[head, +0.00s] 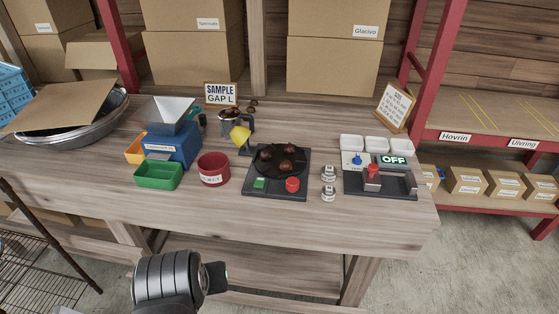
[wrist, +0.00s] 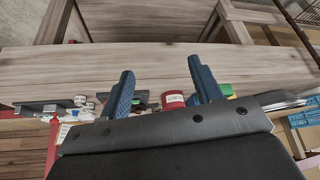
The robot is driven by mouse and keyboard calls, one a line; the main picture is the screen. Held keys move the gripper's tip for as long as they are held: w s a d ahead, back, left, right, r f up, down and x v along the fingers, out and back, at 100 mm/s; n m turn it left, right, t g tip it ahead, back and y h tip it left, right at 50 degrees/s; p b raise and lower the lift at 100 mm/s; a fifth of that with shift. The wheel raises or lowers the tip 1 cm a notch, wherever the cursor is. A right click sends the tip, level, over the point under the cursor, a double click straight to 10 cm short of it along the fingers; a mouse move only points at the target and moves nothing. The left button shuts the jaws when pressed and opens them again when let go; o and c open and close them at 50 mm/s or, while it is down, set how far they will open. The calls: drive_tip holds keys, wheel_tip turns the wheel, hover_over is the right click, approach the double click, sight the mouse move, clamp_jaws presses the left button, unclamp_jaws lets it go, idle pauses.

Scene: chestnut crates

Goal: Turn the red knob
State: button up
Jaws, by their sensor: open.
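In the head view a red knob (head: 373,170) stands on the dark panel (head: 352,183) at the right end of the bench, below a lit OFF sign (head: 394,160). A blue knob (head: 357,159) is on its left. A separate round red control (head: 292,184) is on the black turntable unit (head: 262,194). My gripper (wrist: 161,66) is open and empty in the wrist view, its two blue fingers apart. It is in front of the bench, away from both red controls. The wrist view does not show the red knob clearly.
A red cup (head: 213,170), a green bin (head: 158,176) and a blue hopper unit (head: 173,148) stand left of the turntable unit. Two small labelled pieces (head: 328,182) stand between turntable and panel. The bench's front strip (head: 250,222) is clear.

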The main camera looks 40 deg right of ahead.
wheel_tip(320, 180, up, 10)
drive_tip(key=n+g+y, duration=0.3)
drive_tip(key=n+g, duration=0.2)
drive_tip(key=n, duration=0.5)
hover_over(293, 181)
wheel_tip(293, 181, down, 17)
drive_tip(key=shift+w, duration=0.1)
drive_tip(key=shift+c, duration=0.2)
drive_tip(key=c, duration=1)
